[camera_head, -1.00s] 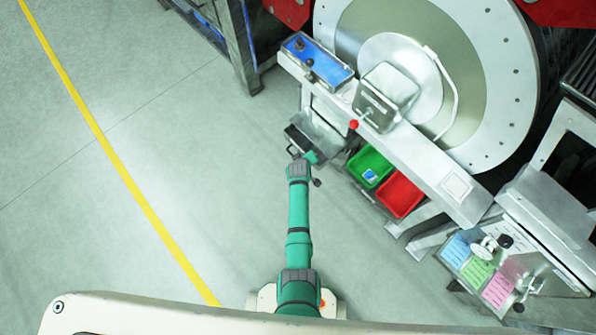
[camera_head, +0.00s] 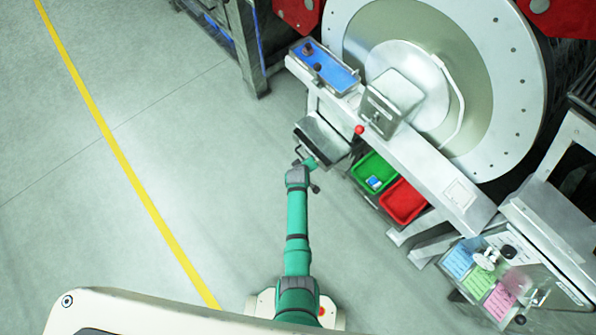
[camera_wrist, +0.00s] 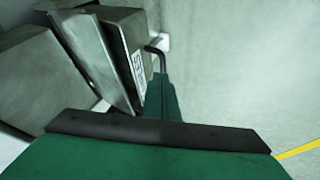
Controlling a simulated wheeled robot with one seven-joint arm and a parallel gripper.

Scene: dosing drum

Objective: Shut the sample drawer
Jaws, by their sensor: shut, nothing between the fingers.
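The sample drawer (camera_head: 301,143) is a grey metal drawer with a dark handle, in a small metal housing (camera_head: 322,133) below the left end of the bench. In the head view no open interior shows, but a small remaining gap cannot be ruled out. In the wrist view its front with a white label (camera_wrist: 137,66) and dark bent handle (camera_wrist: 158,52) stands at upper centre. My gripper (camera_head: 311,162) is shut and empty, close to the drawer front. In the wrist view its green fingers (camera_wrist: 160,98) reach up near the handle; whether they touch is unclear.
A green bin (camera_head: 371,166) and a red bin (camera_head: 402,200) sit on a low shelf right of the drawer. The floor to the left is clear.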

